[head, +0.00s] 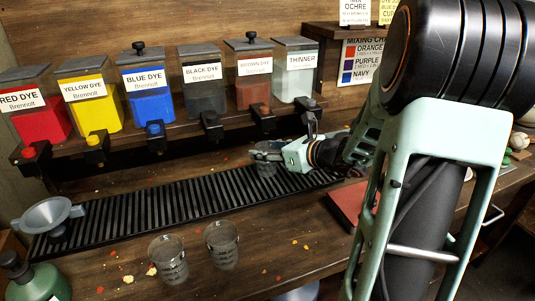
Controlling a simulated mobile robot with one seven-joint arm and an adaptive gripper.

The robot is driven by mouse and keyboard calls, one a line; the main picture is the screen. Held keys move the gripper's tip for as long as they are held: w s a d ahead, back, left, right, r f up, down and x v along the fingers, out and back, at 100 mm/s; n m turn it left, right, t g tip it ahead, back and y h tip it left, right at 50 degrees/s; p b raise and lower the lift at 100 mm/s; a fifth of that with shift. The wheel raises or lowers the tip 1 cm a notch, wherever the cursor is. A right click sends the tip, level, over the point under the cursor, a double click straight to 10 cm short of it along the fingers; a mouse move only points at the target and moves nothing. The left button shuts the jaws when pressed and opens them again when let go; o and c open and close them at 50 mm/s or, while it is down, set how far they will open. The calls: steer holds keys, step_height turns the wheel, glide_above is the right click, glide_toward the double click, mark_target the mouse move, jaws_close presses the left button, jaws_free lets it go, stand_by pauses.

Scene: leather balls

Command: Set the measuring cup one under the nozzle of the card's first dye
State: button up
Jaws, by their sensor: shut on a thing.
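My gripper (262,153) is shut on a clear measuring cup (265,169) at the drip grate (150,208), in front of the brown dye dispenser (252,92) and its black nozzle (263,122). The fingers partly hide this cup, and I cannot tell whether it touches the grate. Two more clear measuring cups, one on the left (168,260) and one on the right (222,244), stand upright on the bench. A card reading "OCHRE" (355,12) stands on the upper right shelf; its smaller print is unreadable. Red (36,114), yellow (92,103), blue (150,103) and black (206,99) dye dispensers stand to the left.
A thinner dispenser (294,84) ends the row. A mixing chart (360,62) hangs partly behind my arm. A grey funnel (48,215) sits at the grate's left end, near a green bottle (35,277). A red flat object (347,202) lies right. The grate's middle is clear.

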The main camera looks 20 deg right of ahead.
steer(key=shift+r, duration=0.15)
steer(key=o, duration=0.7)
steer(key=shift+f, duration=0.25)
steer(key=shift+c, duration=0.2)
steer(key=o, duration=0.4)
steer(key=shift+o, duration=0.2)
steer(key=shift+r, duration=0.1)
